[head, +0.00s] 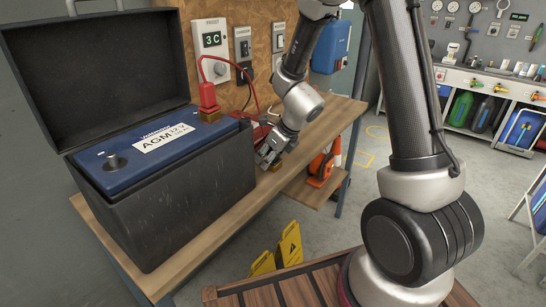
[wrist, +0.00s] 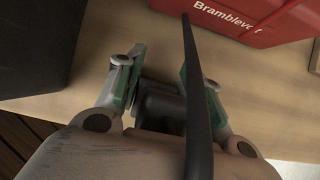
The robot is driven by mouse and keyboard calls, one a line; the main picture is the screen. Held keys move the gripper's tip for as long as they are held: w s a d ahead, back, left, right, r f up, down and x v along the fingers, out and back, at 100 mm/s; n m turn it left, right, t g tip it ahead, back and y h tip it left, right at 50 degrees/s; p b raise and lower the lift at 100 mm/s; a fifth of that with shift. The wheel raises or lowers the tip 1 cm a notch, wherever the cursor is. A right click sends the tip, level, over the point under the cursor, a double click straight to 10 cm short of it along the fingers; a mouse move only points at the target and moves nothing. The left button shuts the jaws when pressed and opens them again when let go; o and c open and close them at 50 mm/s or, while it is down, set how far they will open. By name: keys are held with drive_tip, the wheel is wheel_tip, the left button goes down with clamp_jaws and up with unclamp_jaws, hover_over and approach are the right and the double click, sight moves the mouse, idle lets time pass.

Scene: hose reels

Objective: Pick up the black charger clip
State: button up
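The black charger clip (wrist: 160,104) shows in the wrist view between the two fingers of my gripper (wrist: 160,68). The green-padded fingers stand apart on either side of it. A light gap shows beside the left finger lower down; contact at the right pad is hidden. A black cable (wrist: 192,80) crosses in front and covers part of the clip and right finger. In the head view, my gripper (head: 268,156) is low over the wooden bench, right of the battery box. I cannot make out the black clip there.
A red charger marked Bramblevolt (wrist: 250,18) sits just beyond the fingers. The black battery box (head: 185,207) holds a blue battery (head: 120,170) with a red clip (head: 208,98) on one terminal. The wooden bench (head: 215,228) has bare room along its front edge.

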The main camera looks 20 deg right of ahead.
drive_tip(key=c, duration=0.3)
drive_tip(key=shift+r, duration=0.1)
